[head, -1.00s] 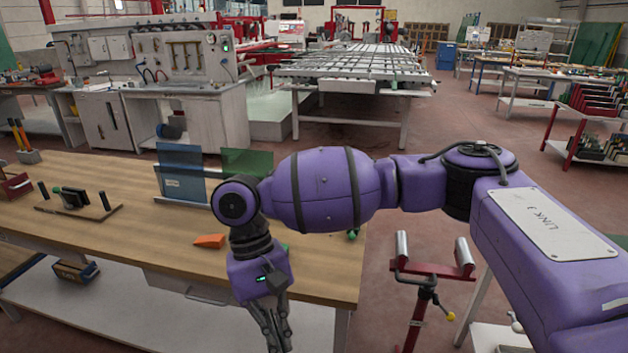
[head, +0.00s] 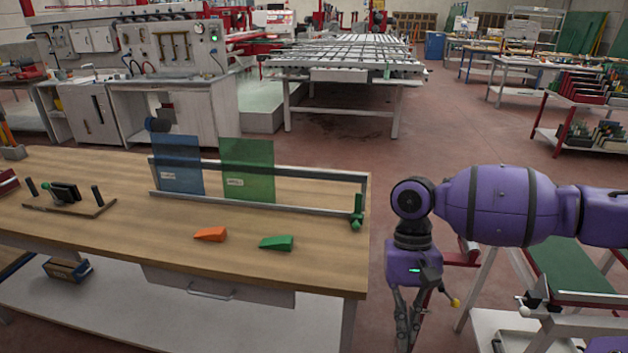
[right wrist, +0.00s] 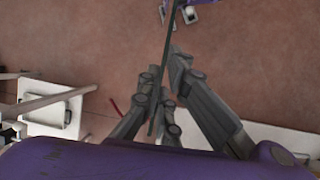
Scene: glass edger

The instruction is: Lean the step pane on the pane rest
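The pane rest is a low grey metal frame (head: 320,209) along the back of the wooden table (head: 110,169). A blue pane (head: 180,166) and a green pane (head: 247,170) stand upright against it at its left and middle; their labels are too small to read. Its right stretch is bare. My right gripper (head: 407,325) points down beyond the table's right edge. In the right wrist view its fingers (right wrist: 160,105) are closed on a thin dark pane (right wrist: 168,45), seen edge-on, which I take for the step pane. Its faces are hidden. My left gripper is in neither view.
An orange wedge (head: 211,234) and a green wedge (head: 277,243) lie on the table in front of the rest. A green clamp-like piece (head: 357,212) is at the rest's right end. A dark holder (head: 66,193) sits at left. A green-topped stand (head: 570,270) is at right.

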